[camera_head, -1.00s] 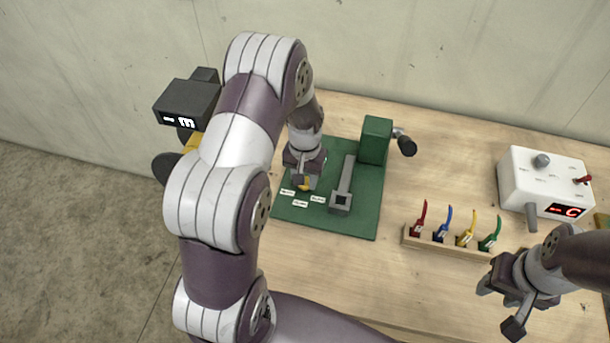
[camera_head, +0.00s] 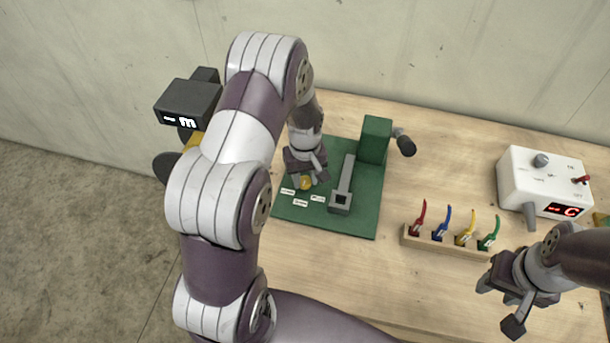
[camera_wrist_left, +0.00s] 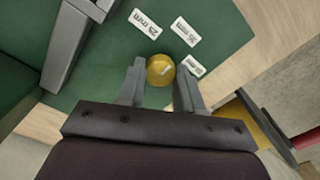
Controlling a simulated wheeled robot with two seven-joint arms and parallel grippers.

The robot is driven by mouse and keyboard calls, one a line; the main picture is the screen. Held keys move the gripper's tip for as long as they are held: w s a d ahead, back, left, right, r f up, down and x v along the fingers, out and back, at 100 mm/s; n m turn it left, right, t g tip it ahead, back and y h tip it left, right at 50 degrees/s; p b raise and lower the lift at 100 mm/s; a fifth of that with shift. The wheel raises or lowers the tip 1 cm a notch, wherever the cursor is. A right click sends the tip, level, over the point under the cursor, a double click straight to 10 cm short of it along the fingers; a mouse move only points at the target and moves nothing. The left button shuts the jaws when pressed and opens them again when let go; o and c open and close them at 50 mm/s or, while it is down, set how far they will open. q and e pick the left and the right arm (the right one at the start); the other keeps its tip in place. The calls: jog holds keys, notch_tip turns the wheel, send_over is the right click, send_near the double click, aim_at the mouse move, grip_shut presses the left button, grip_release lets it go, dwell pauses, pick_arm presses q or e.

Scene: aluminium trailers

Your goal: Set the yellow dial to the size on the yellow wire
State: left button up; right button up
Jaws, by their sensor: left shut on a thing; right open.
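The yellow dial (camera_head: 305,183) sits on the green base plate (camera_head: 362,222), near white size labels (camera_head: 300,203). In the left wrist view the yellow dial (camera_wrist_left: 160,70) is round with a pale pointer mark, and labels lie around it, one reading 25 mm (camera_wrist_left: 145,24) and one 35 mm (camera_wrist_left: 185,32). My left gripper (camera_head: 308,178) is over the dial, with its fingers (camera_wrist_left: 160,88) on both sides of it, shut on it. My right gripper (camera_head: 498,307) is open and empty above the table at the right. A yellow-handled piece (camera_head: 467,231) stands in the wooden rack; no size on it is readable.
The wooden rack (camera_head: 412,241) also holds red, blue and green pieces. A white box (camera_head: 542,165) with knobs and a red display stands at the back right. A green block (camera_head: 375,140) with a grey arm (camera_head: 345,180) stands on the plate. Bare wood lies in front.

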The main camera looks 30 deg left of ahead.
aim_at(305, 180)
pick_arm(q)
jog(key=shift+w+r, duration=0.1)
dwell(0.3)
jog(key=o, duration=0.9)
jog(key=shift+o, duration=0.7)
notch_tip(305, 180, up, 13)
jog(key=b, duration=0.2)
